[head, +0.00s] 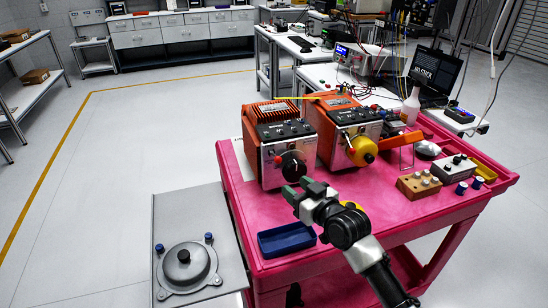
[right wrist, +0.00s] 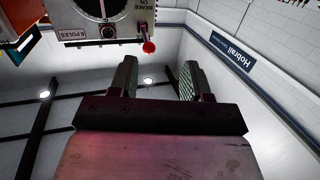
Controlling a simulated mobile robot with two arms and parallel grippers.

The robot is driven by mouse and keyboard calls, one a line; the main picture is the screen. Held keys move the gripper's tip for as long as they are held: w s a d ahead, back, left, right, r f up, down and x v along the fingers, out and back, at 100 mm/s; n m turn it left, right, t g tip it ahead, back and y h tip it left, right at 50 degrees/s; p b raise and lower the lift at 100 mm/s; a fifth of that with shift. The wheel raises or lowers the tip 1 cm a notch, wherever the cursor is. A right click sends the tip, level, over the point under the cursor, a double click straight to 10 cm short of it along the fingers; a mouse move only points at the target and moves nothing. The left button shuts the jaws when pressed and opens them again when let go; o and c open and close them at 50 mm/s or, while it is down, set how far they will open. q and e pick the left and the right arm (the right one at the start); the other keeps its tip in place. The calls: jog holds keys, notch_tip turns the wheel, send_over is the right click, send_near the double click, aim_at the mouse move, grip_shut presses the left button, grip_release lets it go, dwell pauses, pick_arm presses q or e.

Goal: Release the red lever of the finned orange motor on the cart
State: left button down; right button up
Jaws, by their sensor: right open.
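The finned orange motor (head: 272,112) stands at the back left of the pink cart (head: 385,213). Its grey front panel has a black dial (head: 293,163) and a red lever knob (head: 278,160) left of the dial. In the right wrist view the panel is upside down, with a "BRAKE ON" label beside the red lever knob (right wrist: 148,47). My right gripper (head: 296,187) is open and empty, in front of the panel and low. In the wrist view its fingers (right wrist: 156,75) point toward the knob, with no visible contact. My left gripper is not in view.
A second orange motor (head: 338,112) with a yellow knob stands close on the right. A blue tray (head: 286,240) lies at the cart's front left. A wooden block with knobs (head: 418,186) and a grey box (head: 453,168) are at right. A grey side table (head: 200,225) stands left.

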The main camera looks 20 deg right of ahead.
aim_at(280, 162)
jog(key=shift+t, duration=0.5)
jog(key=x, duration=0.4)
jog(key=d+r+x, duration=0.1)
jog(key=x, duration=0.3)
jog(key=p+x, duration=0.1)
jog(key=x, duration=0.3)
jog(key=shift+w+d+r, duration=0.15)
jog(key=shift+w+r, duration=0.1)
jog(key=shift+r, duration=0.15)
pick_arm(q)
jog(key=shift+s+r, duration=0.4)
